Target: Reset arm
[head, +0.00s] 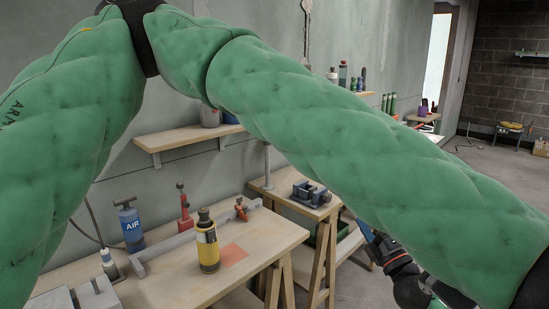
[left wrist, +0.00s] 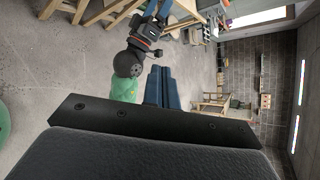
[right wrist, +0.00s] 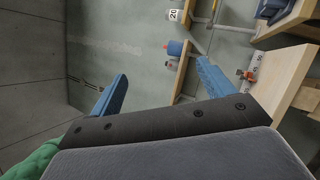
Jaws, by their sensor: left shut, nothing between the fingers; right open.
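My left arm, in green padded sleeves, arches across the head view from the left to the lower right; its gripper is out of that view. In the left wrist view my left gripper (left wrist: 161,70) has its blue fingers together, with nothing between them, above grey floor. My right gripper (right wrist: 162,70) shows its blue fingers wide apart and empty in the right wrist view, facing the wall and shelf. Part of my right wrist and gripper shows at the lower right of the head view, partly hidden by the green sleeve.
A wooden bench (head: 175,283) holds a yellow bottle (head: 207,243), an orange patch (head: 233,256), a blue AIR pump (head: 131,227) and a red tool (head: 185,208). A second bench holds a dark vise-like block (head: 310,194). A shelf (head: 185,136) is on the wall. Open floor lies right.

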